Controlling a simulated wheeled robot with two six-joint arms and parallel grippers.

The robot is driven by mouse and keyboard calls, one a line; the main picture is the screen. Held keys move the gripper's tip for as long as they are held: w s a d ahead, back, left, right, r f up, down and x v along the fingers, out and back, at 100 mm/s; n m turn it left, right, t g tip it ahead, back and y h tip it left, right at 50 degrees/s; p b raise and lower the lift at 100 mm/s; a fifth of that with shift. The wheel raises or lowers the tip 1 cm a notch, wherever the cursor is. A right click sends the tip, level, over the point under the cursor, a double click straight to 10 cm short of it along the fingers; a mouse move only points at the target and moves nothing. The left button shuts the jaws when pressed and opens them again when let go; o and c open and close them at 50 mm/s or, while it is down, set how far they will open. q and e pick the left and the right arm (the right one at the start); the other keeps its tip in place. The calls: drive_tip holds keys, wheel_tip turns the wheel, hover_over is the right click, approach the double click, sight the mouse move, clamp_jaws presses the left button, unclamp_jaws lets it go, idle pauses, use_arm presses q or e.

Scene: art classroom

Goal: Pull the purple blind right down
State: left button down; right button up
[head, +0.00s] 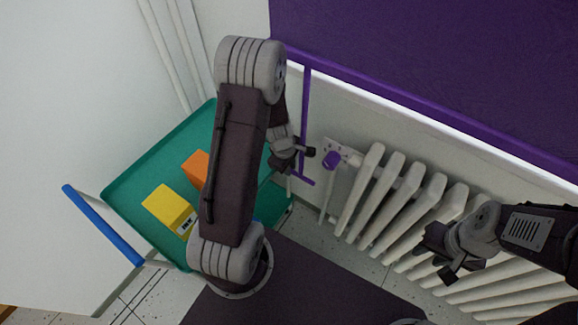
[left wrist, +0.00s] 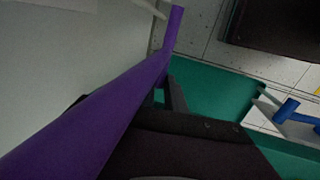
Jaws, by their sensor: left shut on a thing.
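The purple blind (head: 430,60) fills the upper right of the head view. Its purple bottom bar (head: 400,95) slants down to the right, with a narrow bright strip below it. A purple pull handle (head: 306,95) hangs from the bar's left part, with a short foot at its lower end. My left gripper (head: 303,157) is shut on this handle near its lower end. In the left wrist view the purple handle (left wrist: 95,120) runs past the dark left gripper (left wrist: 168,98), which partly hides it. My right gripper (head: 442,254) is open and empty in front of the radiator.
A green trolley tray (head: 140,181) with a blue handle (head: 103,225) holds a yellow box (head: 168,205) and an orange box (head: 195,166), left of my left arm.

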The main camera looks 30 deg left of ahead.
use_arm(q)
drive_tip(key=shift+f+b, duration=0.35)
drive_tip(key=shift+f, duration=0.5)
drive_tip(key=shift+s+d, duration=0.1)
use_arm(e)
drive_tip(key=shift+f, duration=0.8)
use_arm(q)
drive_tip(key=c, duration=1.8)
unclamp_jaws()
drive_tip(key=o, duration=0.4)
